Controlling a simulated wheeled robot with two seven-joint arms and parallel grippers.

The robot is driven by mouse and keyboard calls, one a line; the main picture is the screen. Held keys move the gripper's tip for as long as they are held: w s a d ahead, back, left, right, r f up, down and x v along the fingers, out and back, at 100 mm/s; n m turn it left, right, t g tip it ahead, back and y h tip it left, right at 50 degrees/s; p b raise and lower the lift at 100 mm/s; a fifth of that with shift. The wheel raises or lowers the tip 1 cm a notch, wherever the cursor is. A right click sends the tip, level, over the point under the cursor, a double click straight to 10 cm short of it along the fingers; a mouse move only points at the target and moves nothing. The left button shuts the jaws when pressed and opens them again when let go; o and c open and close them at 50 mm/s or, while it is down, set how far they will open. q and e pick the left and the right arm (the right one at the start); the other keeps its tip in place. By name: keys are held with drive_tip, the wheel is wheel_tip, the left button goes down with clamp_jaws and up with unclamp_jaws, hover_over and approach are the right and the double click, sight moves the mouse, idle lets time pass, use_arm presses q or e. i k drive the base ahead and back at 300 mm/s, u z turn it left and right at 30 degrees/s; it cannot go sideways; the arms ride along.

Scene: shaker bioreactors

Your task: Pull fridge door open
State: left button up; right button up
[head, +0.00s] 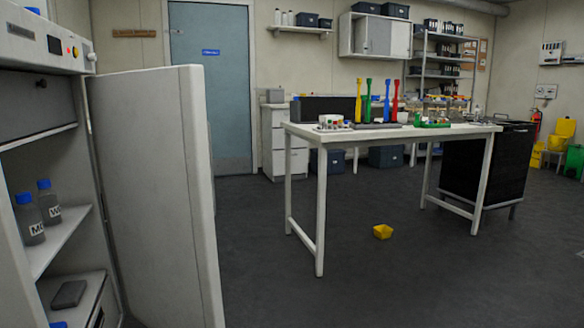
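The white fridge (45,51) stands at the left edge of the head view. Its door (155,190) stands open, swung out to the right of the cabinet, with its edge toward me. Inside, two bottles with blue caps (48,205) stand on a white shelf (60,238). A dark flat object (69,294) lies on a lower level. A blue cap shows at the bottom edge. No door handle can be made out. Neither of my grippers is in view.
A white table (318,160) with coloured tools and small items stands in the middle, beside a black cabinet (487,165). The dark floor (400,285) in front is clear. A blue room door (210,85) is at the back.

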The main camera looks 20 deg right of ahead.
sight(151, 129)
drive_tip(key=z, duration=0.65)
drive_tip(key=i, duration=1.2)
drive_tip(key=u, duration=1)
